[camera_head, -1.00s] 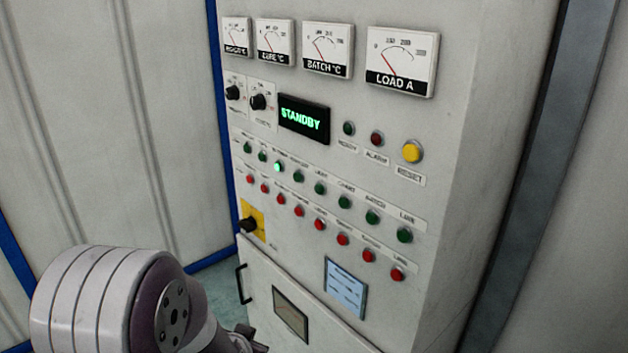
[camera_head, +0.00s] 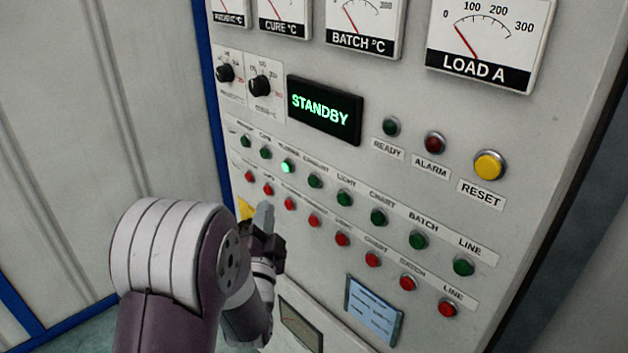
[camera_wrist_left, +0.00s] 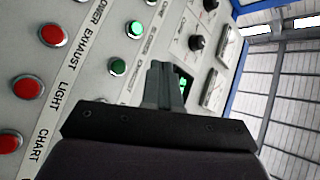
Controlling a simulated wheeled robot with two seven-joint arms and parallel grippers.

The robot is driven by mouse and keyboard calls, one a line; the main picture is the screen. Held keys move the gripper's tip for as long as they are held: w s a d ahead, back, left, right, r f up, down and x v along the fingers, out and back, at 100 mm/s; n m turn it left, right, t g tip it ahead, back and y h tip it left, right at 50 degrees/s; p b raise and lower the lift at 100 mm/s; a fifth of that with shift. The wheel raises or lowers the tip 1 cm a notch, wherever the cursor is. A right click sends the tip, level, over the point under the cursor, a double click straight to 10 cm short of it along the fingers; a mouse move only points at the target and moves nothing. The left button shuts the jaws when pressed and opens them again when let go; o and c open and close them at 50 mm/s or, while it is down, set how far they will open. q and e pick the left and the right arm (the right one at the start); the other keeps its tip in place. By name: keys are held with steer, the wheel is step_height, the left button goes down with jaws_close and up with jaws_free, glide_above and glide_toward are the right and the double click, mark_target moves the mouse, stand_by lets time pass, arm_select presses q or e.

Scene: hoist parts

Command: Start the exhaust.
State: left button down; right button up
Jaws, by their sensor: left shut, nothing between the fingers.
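The green button under the EXHAUST label (camera_head: 315,181) is dark, fourth from the left in the upper row. It also shows in the left wrist view (camera_wrist_left: 118,66). The green button left of it (camera_head: 287,166) is lit. The red exhaust button (camera_head: 314,220) sits below in the lower row. My left gripper (camera_head: 264,216) is shut and empty, below and left of the green exhaust button in the head view. In the left wrist view its closed fingertips (camera_wrist_left: 164,68) point towards the panel; contact cannot be told. My right gripper is out of view.
Other green and red buttons crowd both rows. A display (camera_head: 324,110) reads STANDBY. A yellow RESET button (camera_head: 489,165) is at the right. Two black knobs (camera_head: 260,85) are at upper left. My left arm mostly hides a yellow plate (camera_head: 245,208).

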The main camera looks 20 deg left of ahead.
mark_target(314, 181)
arm_select(q)
steer(key=w+d, duration=0.2)
steer(key=w, duration=0.7)
steer(key=shift+d+f, duration=0.2)
steer(key=shift+d, duration=0.2)
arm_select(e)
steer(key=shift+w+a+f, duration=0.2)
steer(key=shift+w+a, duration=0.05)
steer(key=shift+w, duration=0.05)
arm_select(q)
steer(key=shift+a, duration=0.1)
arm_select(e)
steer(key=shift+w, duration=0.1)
arm_select(q)
steer(key=shift+w+f, duration=0.1)
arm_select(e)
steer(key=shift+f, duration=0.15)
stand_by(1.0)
arm_select(q)
steer(key=shift+w+d+b, duration=0.2)
steer(key=shift+w+b, duration=0.1)
steer(key=shift+b, duration=0.05)
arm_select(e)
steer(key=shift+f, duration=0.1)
